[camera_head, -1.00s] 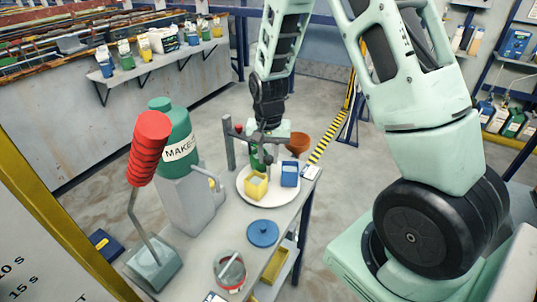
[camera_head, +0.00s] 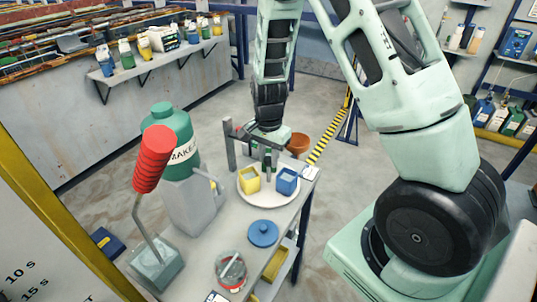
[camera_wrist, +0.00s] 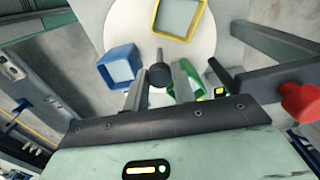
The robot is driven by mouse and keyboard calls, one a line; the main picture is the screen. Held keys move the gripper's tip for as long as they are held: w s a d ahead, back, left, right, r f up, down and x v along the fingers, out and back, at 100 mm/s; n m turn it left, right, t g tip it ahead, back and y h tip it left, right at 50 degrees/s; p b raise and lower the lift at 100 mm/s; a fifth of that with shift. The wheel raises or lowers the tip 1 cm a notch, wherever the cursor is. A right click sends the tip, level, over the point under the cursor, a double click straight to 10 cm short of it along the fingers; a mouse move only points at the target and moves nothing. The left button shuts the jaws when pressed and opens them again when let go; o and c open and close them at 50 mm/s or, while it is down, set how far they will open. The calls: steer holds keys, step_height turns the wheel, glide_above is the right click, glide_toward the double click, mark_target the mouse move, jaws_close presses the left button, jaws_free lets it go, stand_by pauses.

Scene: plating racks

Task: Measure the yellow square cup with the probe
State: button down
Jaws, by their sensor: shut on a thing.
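The yellow square cup (camera_head: 249,181) stands on a round white plate (camera_head: 268,202), with a pale filling inside; it also shows at the top of the wrist view (camera_wrist: 180,18). A blue square cup (camera_head: 287,183) stands to its right on the plate. A green cup (camera_wrist: 207,88) is partly hidden behind a finger in the wrist view. My gripper (camera_head: 268,157) is over the plate, behind and between the yellow and blue cups. Its fingers are shut on the dark, round-ended probe (camera_wrist: 160,75). The probe's tip appears apart from the yellow cup; its height is hard to judge.
A dark post and arm with a red knob (camera_wrist: 302,103) stand beside the plate. A terracotta pot (camera_head: 298,143) is behind. A green-topped bottle (camera_head: 178,150), red-handled stand (camera_head: 153,160), blue lid (camera_head: 263,233) and glass dish (camera_head: 231,268) occupy the nearer table.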

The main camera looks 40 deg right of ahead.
steer(key=shift+w+r+m+p, duration=0.15)
steer(key=shift+m+p, duration=1.4)
steer(key=shift+m, duration=1.35)
steer(key=shift+m+p, duration=1.4)
steer(key=shift+m, duration=1.5)
steer(key=c, duration=1.1)
jaws_free()
steer(key=shift+c, duration=0.2)
step_height(320, 180, up, 17)
steer(key=shift+r, duration=0.1)
